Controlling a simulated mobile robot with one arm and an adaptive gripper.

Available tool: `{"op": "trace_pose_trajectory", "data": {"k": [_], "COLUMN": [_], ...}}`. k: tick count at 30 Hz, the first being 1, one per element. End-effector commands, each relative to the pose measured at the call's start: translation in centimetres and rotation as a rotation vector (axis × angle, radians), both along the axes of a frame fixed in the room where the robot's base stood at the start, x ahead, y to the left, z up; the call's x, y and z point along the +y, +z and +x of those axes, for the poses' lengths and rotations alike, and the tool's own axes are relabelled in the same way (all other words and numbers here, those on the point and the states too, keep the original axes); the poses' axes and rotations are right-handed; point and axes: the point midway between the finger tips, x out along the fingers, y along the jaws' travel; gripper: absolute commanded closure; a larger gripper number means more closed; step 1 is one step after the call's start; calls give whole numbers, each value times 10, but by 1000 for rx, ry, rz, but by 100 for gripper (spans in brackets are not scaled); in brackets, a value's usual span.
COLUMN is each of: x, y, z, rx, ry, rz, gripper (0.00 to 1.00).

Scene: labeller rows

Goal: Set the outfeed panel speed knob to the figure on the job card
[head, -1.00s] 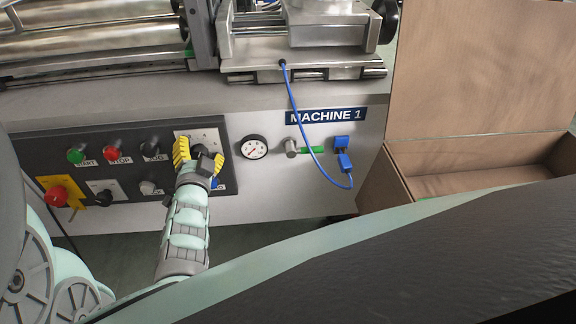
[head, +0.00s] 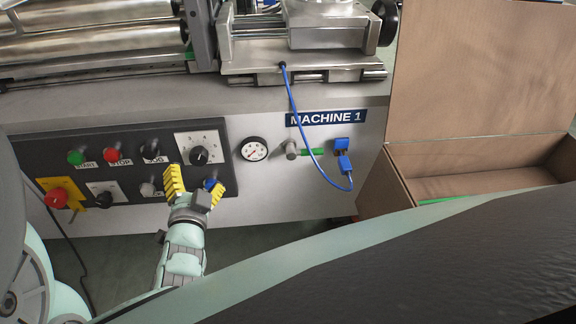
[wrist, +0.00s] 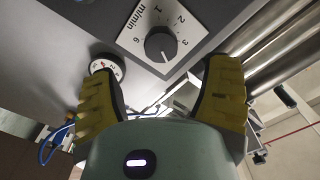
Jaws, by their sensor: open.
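The speed knob (head: 199,156) is a black round knob on a pale square dial plate (head: 212,138) at the right of the dark panel. In the wrist view the knob (wrist: 160,43) sits amid the figures 1, 2, 3 and 6 and the label m/min. A pale mark shows at its lower edge there, but the exact setting is hard to read. My gripper (head: 195,178) has yellow fingers, spread open and empty, below the knob and apart from it. In the wrist view my gripper (wrist: 162,70) has a finger on either side, short of the knob. No job card is identifiable.
The panel (head: 130,170) also has a green button (head: 76,157), red button (head: 112,155), red emergency knob (head: 56,197) and a blue part (head: 212,184) close to my fingers. A gauge (head: 254,149) and blue cable (head: 311,145) are to the right. An open cardboard box (head: 470,155) stands farther right.

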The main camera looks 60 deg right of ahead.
Motion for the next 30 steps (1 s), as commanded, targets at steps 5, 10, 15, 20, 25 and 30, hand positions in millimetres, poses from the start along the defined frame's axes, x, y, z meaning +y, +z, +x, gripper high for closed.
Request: {"op": "trace_pose_trajectory", "data": {"k": [5,10,15,20,25,30], "x": [18,28,30,30,30,30], "y": [0,0,1,1,1,6], "z": [-16,-23,-25,-24,-24,-24], "rx": [0,-1,-1,-1,-1,-3], "ry": [1,1,2,2,2,2], "rz": [-1,-1,-2,-2,-2,-6], "gripper": [24,24,24,24,24,24]}}
